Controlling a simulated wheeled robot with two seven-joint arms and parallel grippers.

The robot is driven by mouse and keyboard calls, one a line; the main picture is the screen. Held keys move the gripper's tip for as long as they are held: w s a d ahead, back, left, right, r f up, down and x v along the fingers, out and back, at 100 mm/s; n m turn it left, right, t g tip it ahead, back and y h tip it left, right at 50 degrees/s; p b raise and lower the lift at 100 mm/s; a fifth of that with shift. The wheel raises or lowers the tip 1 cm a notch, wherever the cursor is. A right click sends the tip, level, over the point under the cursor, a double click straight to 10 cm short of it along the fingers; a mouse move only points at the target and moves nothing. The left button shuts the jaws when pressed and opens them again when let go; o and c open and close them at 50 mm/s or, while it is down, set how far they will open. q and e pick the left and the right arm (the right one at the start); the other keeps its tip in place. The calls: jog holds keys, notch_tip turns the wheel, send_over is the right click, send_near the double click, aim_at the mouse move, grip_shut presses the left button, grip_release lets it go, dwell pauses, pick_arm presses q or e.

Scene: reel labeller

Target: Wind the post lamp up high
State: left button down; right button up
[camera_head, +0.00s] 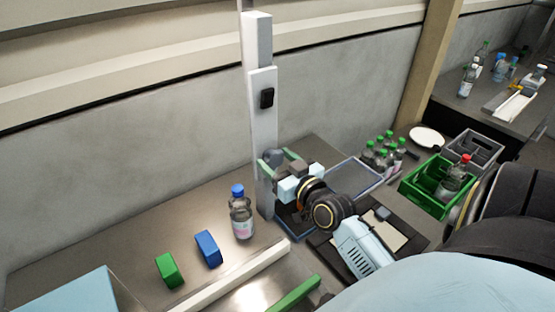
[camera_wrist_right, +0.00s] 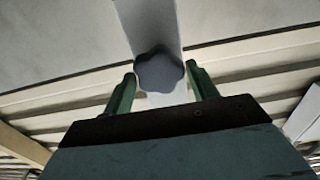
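The white lamp post (camera_head: 259,140) stands upright at the back of the bench, its top cut off by the upper picture edge. A small black part (camera_head: 266,98) sits on its upper section. Low on the post is a grey lobed knob (camera_head: 272,157), also seen in the right wrist view (camera_wrist_right: 160,72). My right gripper (camera_head: 279,161) is at this knob, with green fingers apart on either side. In the right wrist view, gaps show between the knob and both fingers (camera_wrist_right: 162,88). My left gripper is not in view. The lamp head is not seen.
A blue-capped bottle (camera_head: 241,215), a blue block (camera_head: 208,248) and a green block (camera_head: 169,270) stand left of my right arm. A blue-rimmed tray (camera_head: 357,172), green-capped bottles (camera_head: 383,158) and a green crate (camera_head: 417,190) are to its right.

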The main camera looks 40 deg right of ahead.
jog(key=c, duration=0.6)
dwell(0.9)
jog(key=o, duration=1)
jog(key=shift+s+a+b, duration=0.25)
jog(key=shift+s+b, duration=0.2)
jog(key=shift+s, duration=1.8)
jog(key=shift+s+a+b, duration=0.25)
jog(key=shift+s+b, duration=0.15)
jog(key=shift+s, duration=1.8)
jog(key=shift+s+a+b, duration=0.25)
jog(key=shift+s+b, duration=0.2)
jog(key=shift+s, duration=1.8)
jog(key=shift+c, duration=0.2)
